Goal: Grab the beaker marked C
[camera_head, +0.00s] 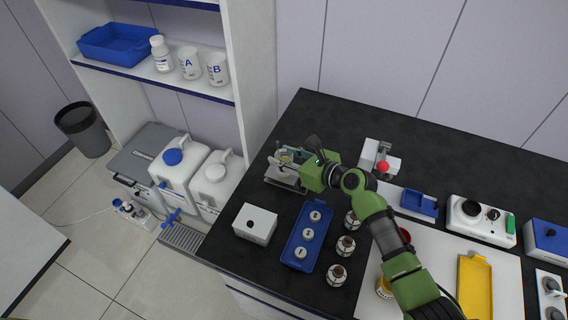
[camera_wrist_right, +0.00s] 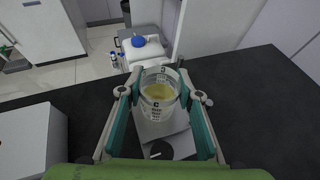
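The beaker marked C (camera_wrist_right: 159,108) is clear with dark print and holds a yellowish liquid. In the wrist view it stands upright between the two teal fingers of my right gripper (camera_wrist_right: 160,88). One finger lies along each side, with almost no gap, and I cannot tell whether they press on it. In the head view the beaker (camera_head: 286,158) is small and partly hidden by the right gripper (camera_head: 288,162). Under it is a pale scale (camera_wrist_right: 160,134); whether the beaker rests on it is unclear. My left gripper is not in view.
Beakers A (camera_head: 189,64) and B (camera_head: 217,70) stand on the shelf. A white box (camera_head: 255,224), a blue tray (camera_head: 292,254) with white-capped items and several brown-topped jars (camera_head: 346,246) are close by. The dark bench (camera_head: 330,112) behind the scale is clear.

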